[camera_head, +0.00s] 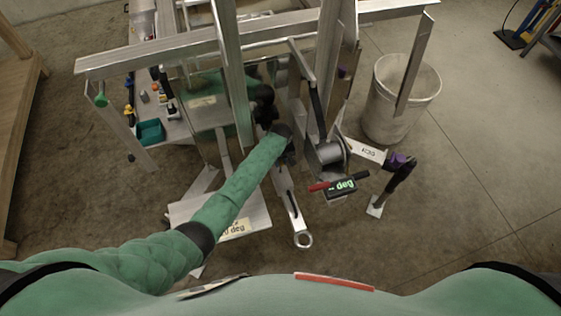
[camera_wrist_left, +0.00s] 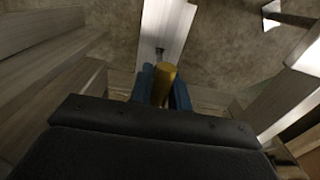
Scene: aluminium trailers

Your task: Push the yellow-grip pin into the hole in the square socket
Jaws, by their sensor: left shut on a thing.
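My left gripper (camera_wrist_left: 163,92) has its blue fingers shut on the yellow grip of the pin (camera_wrist_left: 165,74) in the left wrist view. The dark end of the pin points away from the gripper and shows at or just in front of a pale aluminium bar (camera_wrist_left: 168,22). I cannot tell whether the pin's tip is in a hole. The square socket cannot be made out for certain. In the head view my left gripper (camera_head: 264,112) is a dark shape among the aluminium trailer frame members, and the pin is hidden there. My right gripper is not in view.
A long aluminium beam (camera_head: 150,61) and uprights crowd the left arm. A winch-like drum (camera_head: 331,153) and a red-handled lever (camera_head: 345,182) stand to its right. A whitish bucket (camera_head: 378,112) is further right. A bench with a teal bin (camera_head: 150,132) is at left. Bare floor lies at right.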

